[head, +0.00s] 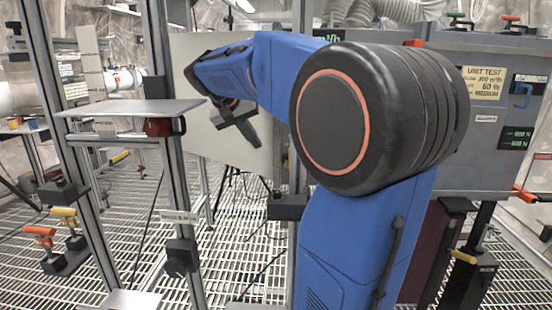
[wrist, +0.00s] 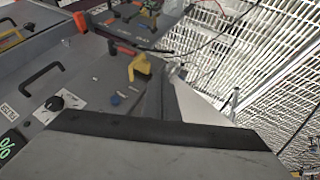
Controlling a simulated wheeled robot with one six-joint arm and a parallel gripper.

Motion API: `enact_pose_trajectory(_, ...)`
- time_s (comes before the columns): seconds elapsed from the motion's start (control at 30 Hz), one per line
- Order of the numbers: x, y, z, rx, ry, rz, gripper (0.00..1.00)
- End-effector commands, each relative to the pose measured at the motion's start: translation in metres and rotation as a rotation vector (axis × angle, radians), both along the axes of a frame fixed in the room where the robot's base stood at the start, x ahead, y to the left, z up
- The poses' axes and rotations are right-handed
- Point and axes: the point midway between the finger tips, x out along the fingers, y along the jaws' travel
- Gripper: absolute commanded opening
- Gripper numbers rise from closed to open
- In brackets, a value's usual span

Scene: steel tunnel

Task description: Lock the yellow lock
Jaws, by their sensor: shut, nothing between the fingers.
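Several yellow parts show, and I cannot tell which is the lock. In the head view a yellow handle (head: 63,212) is on a dark mount at the lower left, beside an orange handle (head: 39,231). Another yellow piece (head: 463,257) is on a dark post at the lower right. In the wrist view a yellow handle-like part (wrist: 139,67) stands at the edge of a grey panel (wrist: 92,82). My gripper (head: 250,136) is shut and empty, in front of a pale board at upper centre, apart from these parts. A grey block with a black edge fills the bottom of the wrist view.
A metal shelf (head: 135,107) on upright posts stands left of my gripper, with a red block (head: 158,127) under it. A grey cabinet (head: 484,150) with labels and displays stands at the right. The grated floor (head: 236,215) is open between the posts, with cables.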

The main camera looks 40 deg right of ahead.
Motion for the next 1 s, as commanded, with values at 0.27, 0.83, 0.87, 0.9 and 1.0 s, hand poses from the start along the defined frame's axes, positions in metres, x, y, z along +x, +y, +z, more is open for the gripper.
enact_pose_trajectory(0.27, 0.003, -0.010, 0.001, -0.023, 0.018, 0.004, 0.00)
enact_pose_trajectory(0.83, 0.002, -0.035, -0.034, -0.021, 0.020, 0.003, 0.00)
enact_pose_trajectory(0.87, 0.002, -0.038, -0.038, -0.021, 0.021, 0.002, 0.00)
enact_pose_trajectory(0.9, 0.002, -0.043, -0.044, -0.021, 0.020, 0.002, 0.00)
enact_pose_trajectory(1.0, 0.002, -0.053, -0.058, -0.021, 0.020, 0.002, 0.00)
